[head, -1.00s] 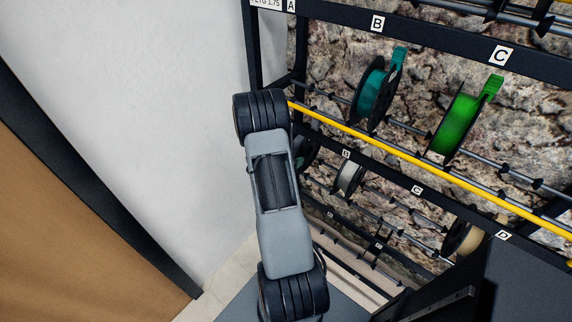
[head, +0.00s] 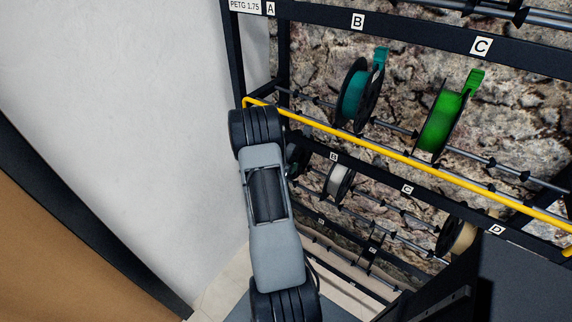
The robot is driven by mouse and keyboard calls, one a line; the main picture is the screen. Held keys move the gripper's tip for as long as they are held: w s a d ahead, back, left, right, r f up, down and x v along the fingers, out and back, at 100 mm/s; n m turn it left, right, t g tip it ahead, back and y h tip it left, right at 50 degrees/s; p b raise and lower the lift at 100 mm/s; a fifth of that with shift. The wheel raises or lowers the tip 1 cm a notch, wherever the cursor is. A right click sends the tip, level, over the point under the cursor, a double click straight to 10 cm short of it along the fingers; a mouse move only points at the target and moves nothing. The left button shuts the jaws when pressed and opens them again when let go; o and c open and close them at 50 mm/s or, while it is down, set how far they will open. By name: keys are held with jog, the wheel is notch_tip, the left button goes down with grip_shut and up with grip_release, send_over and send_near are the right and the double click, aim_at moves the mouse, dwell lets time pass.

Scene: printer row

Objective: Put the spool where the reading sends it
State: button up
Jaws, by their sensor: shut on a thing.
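My arm rises from the bottom of the head view, and my gripper is not in view, hidden beyond the arm's upper joint. A teal spool (head: 353,96) hangs upright on the rack's upper rod under label B (head: 357,21). A green spool (head: 437,124) hangs on the same rod under label C (head: 481,46). On the level below are a white spool (head: 337,181) near its B label and a tan spool (head: 462,238) near label D (head: 496,230). A dark round shape (head: 293,158) shows beside my arm; I cannot tell whether it is a spool.
The rack's top bar carries a PETG 1.75 label (head: 244,5) and label A (head: 270,9). A yellow rail (head: 400,156) runs along the rack's front. A white wall (head: 120,90) and a brown panel (head: 60,250) stand at left. A dark box (head: 525,280) fills the lower right.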

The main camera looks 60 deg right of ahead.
dwell(0.3)
jog(key=o, duration=1.3)
jog(key=shift+o, duration=0.2)
jog(key=v, duration=1.4)
jog(key=shift+p, duration=0.3)
jog(key=shift+f, duration=0.1)
